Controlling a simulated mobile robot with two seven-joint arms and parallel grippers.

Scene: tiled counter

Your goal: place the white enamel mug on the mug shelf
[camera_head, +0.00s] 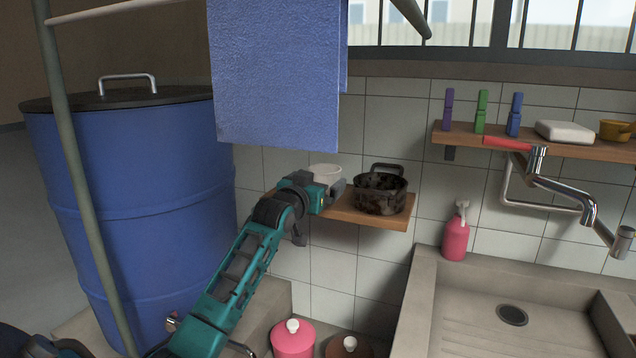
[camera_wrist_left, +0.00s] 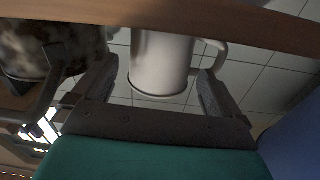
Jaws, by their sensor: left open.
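The white enamel mug (camera_head: 325,171) stands on the wooden wall shelf (camera_head: 365,217), largely hidden behind my left gripper (camera_head: 327,187) in the head view. In the left wrist view, the mug (camera_wrist_left: 162,62) is upside down in the picture, between the two spread fingers, with its handle on the right. My left gripper is open around the mug; I cannot tell whether a finger touches it. The shelf edge (camera_wrist_left: 240,25) crosses the top of the left wrist view. My right gripper is not in view.
A dark speckled pot (camera_head: 381,192) stands on the same shelf, close right of my gripper. A blue towel (camera_head: 275,70) hangs above on a rail. A blue barrel (camera_head: 130,190) is at left. A pink soap bottle (camera_head: 455,238) stands by the sink at right.

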